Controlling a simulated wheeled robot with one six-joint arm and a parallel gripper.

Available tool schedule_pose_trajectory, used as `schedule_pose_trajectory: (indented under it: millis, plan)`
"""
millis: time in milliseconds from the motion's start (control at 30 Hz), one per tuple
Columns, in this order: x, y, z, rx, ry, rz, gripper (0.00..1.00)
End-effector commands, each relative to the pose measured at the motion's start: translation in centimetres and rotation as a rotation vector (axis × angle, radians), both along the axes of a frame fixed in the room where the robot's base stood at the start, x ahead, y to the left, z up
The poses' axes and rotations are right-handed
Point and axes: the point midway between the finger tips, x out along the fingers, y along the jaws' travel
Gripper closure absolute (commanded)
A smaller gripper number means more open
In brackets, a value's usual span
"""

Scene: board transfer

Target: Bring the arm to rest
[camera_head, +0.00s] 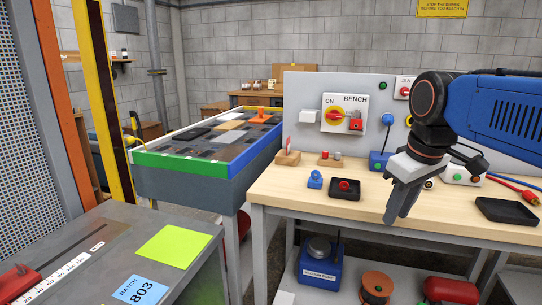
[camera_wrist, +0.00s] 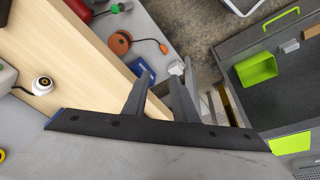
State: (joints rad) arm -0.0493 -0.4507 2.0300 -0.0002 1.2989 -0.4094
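My gripper (camera_head: 399,214) hangs from the arm at the right of the head view, in front of the bench's front edge, fingers pointing down. In the wrist view its two grey fingers (camera_wrist: 162,80) stand apart with a gap between them. Nothing is held between them. The arm is bent, with a blue link reaching in from the right edge.
The wooden bench (camera_head: 290,188) carries a black tray with a red button (camera_head: 344,188), a blue item (camera_head: 315,179) and an empty black tray (camera_head: 506,210). A blue unit (camera_head: 320,272) and an orange reel (camera_head: 376,286) sit below. A grey table (camera_head: 105,262) stands front left.

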Motion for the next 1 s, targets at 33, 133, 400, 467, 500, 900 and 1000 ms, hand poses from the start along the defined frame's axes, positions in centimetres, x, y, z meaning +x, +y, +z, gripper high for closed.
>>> schedule_pose_trajectory:
  millis: [33,133,400,467,500,900,1000]
  plan:
    - [-1.6,-0.3,-1.6,0.01,-0.013,-0.041,0.75]
    - [-4.1,-0.7,-4.8,0.035,-0.043,-0.129,0.75]
    - [-10.1,-1.4,-13.2,0.103,-0.114,-0.34,0.75]
    - [-11.0,-1.5,-14.6,0.116,-0.125,-0.373,0.75]
    - [-11.4,-1.6,-15.4,0.123,-0.132,-0.39,0.75]
    - [-12.4,-1.7,-17.2,0.14,-0.146,-0.434,0.75]
    - [-12.4,-1.7,-17.2,0.14,-0.146,-0.433,0.75]
